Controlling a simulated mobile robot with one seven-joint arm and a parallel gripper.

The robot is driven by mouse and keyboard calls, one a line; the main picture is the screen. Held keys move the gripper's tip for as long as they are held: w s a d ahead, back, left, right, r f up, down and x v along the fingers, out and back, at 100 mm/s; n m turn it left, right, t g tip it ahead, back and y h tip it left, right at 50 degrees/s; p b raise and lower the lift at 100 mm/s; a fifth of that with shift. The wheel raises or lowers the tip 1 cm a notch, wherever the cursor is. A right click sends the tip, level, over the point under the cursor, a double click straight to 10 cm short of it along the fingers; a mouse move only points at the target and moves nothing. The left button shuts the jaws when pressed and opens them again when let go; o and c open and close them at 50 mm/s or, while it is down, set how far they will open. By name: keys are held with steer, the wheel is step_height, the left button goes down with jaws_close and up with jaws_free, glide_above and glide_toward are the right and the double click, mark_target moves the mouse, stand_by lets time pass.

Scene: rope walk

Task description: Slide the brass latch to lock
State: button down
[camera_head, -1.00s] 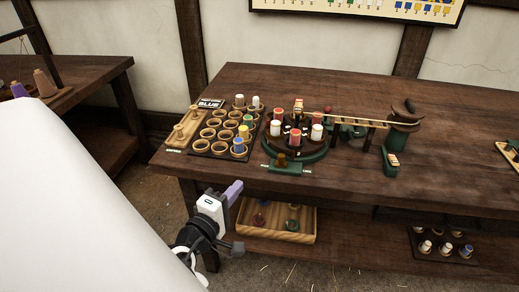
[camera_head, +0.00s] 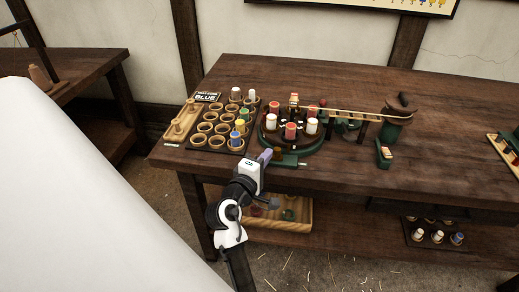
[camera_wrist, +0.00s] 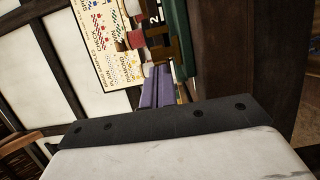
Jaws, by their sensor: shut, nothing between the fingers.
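A round green-rimmed turntable (camera_head: 292,149) with red and white spools stands on the dark wooden bench. At its front edge is a green latch base (camera_head: 288,161) with a small brass latch (camera_head: 278,153) at its left part, partly hidden by my gripper. My gripper (camera_head: 266,155) has purple fingers, is shut and empty, and is just left of the latch at the bench's front edge. I cannot tell whether it touches the latch. In the wrist view, the shut fingers (camera_wrist: 158,87) point toward the green base and spools.
A dark tray of ring holders (camera_head: 208,128) with a BLUE sign (camera_head: 207,97) is left of the turntable. A wooden box (camera_head: 300,218) sits on the shelf below.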

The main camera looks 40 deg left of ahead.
steer(key=shift+w+d+p, duration=0.2)
steer(key=shift+w+d, duration=0.2)
steer(key=shift+d, duration=0.25)
steer(key=shift+w+d+p, duration=0.25)
steer(key=shift+w+d, duration=0.15)
steer(key=shift+d, duration=0.3)
steer(key=shift+w+d+p, duration=0.2)
steer(key=shift+w+d, duration=0.2)
steer(key=shift+d, duration=0.25)
